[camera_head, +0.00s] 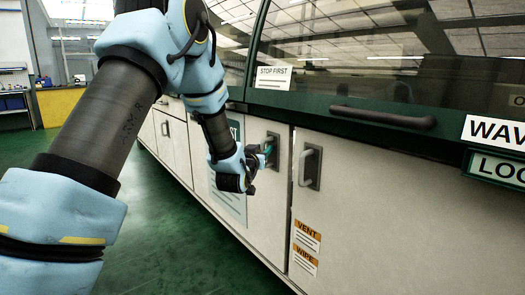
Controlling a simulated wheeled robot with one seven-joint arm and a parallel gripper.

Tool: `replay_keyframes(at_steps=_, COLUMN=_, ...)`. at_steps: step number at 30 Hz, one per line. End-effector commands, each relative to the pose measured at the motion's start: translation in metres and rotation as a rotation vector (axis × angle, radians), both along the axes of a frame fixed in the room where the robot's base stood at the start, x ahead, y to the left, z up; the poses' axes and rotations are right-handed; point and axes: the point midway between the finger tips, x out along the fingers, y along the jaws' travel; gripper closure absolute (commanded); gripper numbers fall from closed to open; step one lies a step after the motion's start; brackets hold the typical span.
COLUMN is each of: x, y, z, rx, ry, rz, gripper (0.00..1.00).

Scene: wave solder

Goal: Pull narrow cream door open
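The narrow cream door (262,215) is in the middle of the view, in the lower front of the long machine. Its grey handle plate (273,141) is near its upper right corner. My gripper (267,150) is at this handle, with its teal fingertips over the plate. The fingers and wrist hide most of the handle, so I cannot tell whether they are closed around it. A thin dark gap runs down the door's right edge; the door looks shut or nearly so.
A wider cream door (400,215) with its own handle (306,166) is just to the right. More cabinet doors (172,143) continue to the left. Green floor (190,240) in front is clear.

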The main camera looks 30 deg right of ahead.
Motion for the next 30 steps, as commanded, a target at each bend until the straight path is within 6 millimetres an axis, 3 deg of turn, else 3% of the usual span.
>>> replay_keyframes(at_steps=8, x=0.0013, y=-0.0013, z=-0.0003, rx=0.001, ry=0.001, rz=0.0, gripper=0.6)
replay_keyframes(at_steps=19, x=0.0011, y=-0.0012, z=-0.0002, rx=0.001, ry=0.001, rz=0.0, gripper=1.0)
replay_keyframes(at_steps=30, x=0.001, y=-0.0011, z=-0.0003, rx=0.001, ry=0.001, rz=0.0, gripper=1.0)
